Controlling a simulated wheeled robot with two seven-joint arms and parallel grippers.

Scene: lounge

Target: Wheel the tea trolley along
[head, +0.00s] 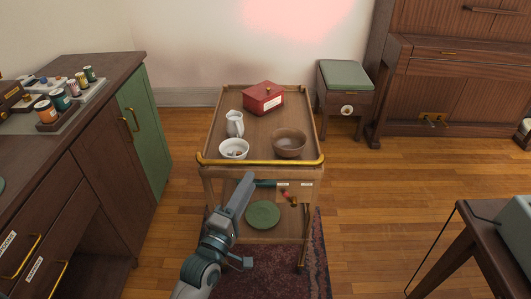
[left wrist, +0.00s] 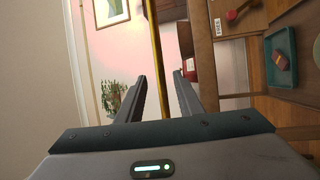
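The tea trolley (head: 215,125) stands ahead of me in the head view, its wooden top edged by a raised rim. Its gold handle bar (head: 215,162) runs along the near edge. My left gripper (head: 248,180) is just below and in front of the bar, near its middle. In the left wrist view the bar (left wrist: 156,45) appears between the two spread fingers of the gripper (left wrist: 159,76); I cannot tell whether it touches either. My right gripper is in neither view.
The trolley top carries a red box (head: 263,98), a white jug (head: 235,123), a white bowl (head: 234,148) and a brown bowl (head: 289,143). A green plate (head: 262,215) is lower down. A cabinet (head: 110,160) stands left, a stool (head: 345,75) behind right.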

